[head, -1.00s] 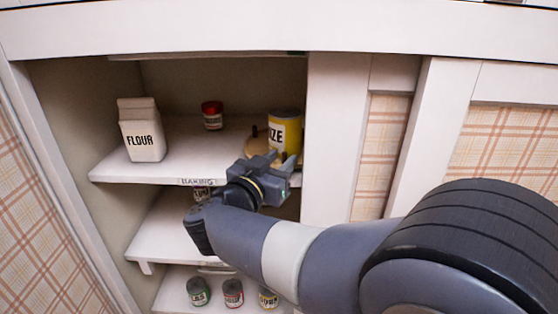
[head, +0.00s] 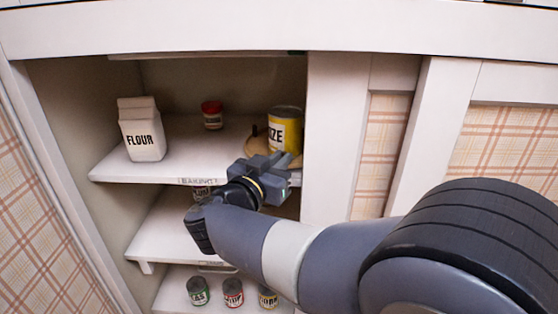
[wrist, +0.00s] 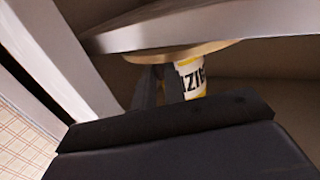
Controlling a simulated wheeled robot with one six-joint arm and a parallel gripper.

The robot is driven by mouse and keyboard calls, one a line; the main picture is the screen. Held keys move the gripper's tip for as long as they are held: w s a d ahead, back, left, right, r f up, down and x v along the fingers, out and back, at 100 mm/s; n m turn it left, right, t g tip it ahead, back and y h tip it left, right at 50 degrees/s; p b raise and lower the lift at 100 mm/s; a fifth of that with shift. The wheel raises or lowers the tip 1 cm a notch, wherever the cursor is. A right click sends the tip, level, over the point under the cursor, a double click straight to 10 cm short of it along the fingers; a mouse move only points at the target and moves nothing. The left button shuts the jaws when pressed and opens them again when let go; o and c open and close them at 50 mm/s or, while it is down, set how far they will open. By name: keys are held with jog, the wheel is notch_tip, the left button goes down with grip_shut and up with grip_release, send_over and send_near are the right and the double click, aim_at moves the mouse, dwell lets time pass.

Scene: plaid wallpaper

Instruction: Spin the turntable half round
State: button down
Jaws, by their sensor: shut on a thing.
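The turntable (head: 258,147) is a round tan wooden disc near the front right of the upper shelf, partly hidden by my gripper. A yellow can (head: 285,132) with a white label ending in "ZE" stands on it. A short dark peg (head: 254,130) rises at its left side. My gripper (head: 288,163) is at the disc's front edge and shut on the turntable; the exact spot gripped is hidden. In the wrist view the picture is upside down: the disc's rim (wrist: 175,54) and the can (wrist: 191,76) show beyond the dark gripper body.
A flour carton (head: 142,130) stands at the left of the upper shelf (head: 108,168), and a red-lidded jar (head: 212,115) at the back. A white upright panel (head: 333,135) is close to the turntable's right. Small cans (head: 233,292) stand on the lowest shelf.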

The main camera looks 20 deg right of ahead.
jog(key=shift+d, duration=0.1)
jog(key=shift+s+d+r+p, duration=0.1)
jog(key=shift+s+d+p, duration=0.05)
jog(key=shift+d+p, duration=0.3)
jog(key=shift+s+d+r+p, duration=0.1)
jog(key=shift+d+p, duration=0.15)
jog(key=shift+p, duration=0.25)
jog(key=shift+d, duration=0.35)
jog(key=shift+s+d+f+p, duration=0.1)
jog(key=shift+d+f+p, duration=0.15)
jog(key=shift+p, duration=0.05)
jog(key=c, duration=1.5)
grip_release()
jog(key=shift+s, duration=0.1)
jog(key=v, duration=1)
jog(key=shift+s+a+r+b, duration=0.1)
jog(key=shift+s+a+b, duration=0.15)
jog(key=shift+a+b, duration=0.1)
